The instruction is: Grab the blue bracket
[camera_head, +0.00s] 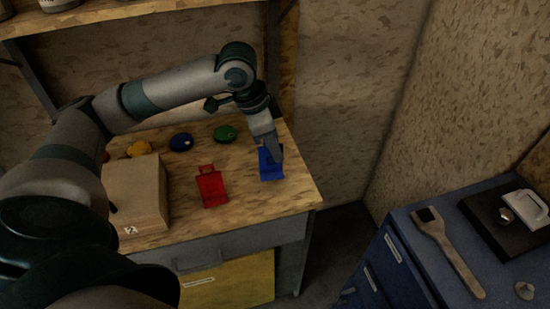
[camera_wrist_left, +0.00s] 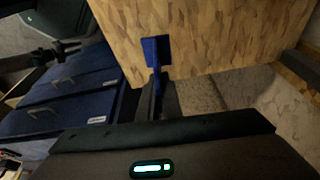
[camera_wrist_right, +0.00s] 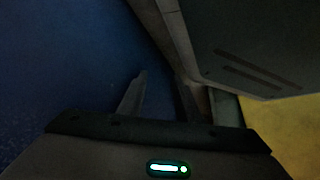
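The blue bracket (camera_head: 271,173) is at the right end of the wooden workbench, in the head view. My left gripper (camera_head: 275,150) reaches down onto it from above. In the left wrist view the bracket's flat plate (camera_wrist_left: 155,50) shows beyond the fingertips, and a thin blue part runs back between the two close fingers (camera_wrist_left: 158,92). The left gripper looks shut on that part. Whether the bracket touches the bench is hard to tell. My right gripper (camera_wrist_right: 160,92) shows only in its own wrist view, with fingers apart and nothing between them.
A red bracket (camera_head: 211,188) and a cardboard box (camera_head: 137,195) stand left of the blue bracket. Green (camera_head: 225,133), dark blue (camera_head: 181,142) and yellow (camera_head: 139,149) round items lie behind. A blue cabinet (camera_head: 405,262) with a brush-like tool (camera_head: 449,250) is at right.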

